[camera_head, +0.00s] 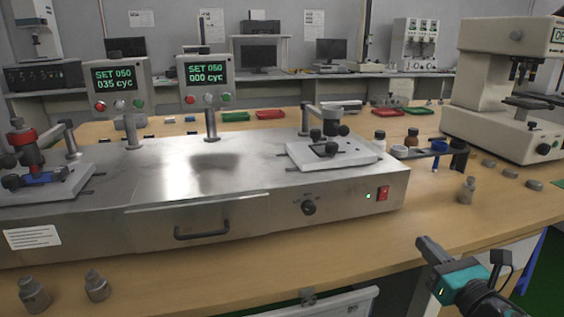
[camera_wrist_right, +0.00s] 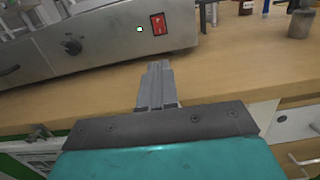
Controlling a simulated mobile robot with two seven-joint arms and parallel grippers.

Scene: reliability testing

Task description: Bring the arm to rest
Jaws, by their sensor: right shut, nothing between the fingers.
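My right gripper (camera_head: 428,246) is in the lower right of the head view, in front of the wooden bench's front edge and to the right of the metal test machine. Its dark fingers are closed together with nothing between them. In the right wrist view the shut fingers (camera_wrist_right: 156,84) point toward the bench edge, below the machine's red switch (camera_wrist_right: 158,23). The teal gripper body fills the bottom of that view. My left arm and gripper do not show.
The metal test machine (camera_head: 240,226) stands on the wooden bench (camera_head: 440,219), with two display boxes reading SET 050. Small metal weights (camera_head: 467,190) stand at the right, near a large beige instrument (camera_head: 505,95). More weights (camera_head: 97,285) stand at the front left. Bench front right is clear.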

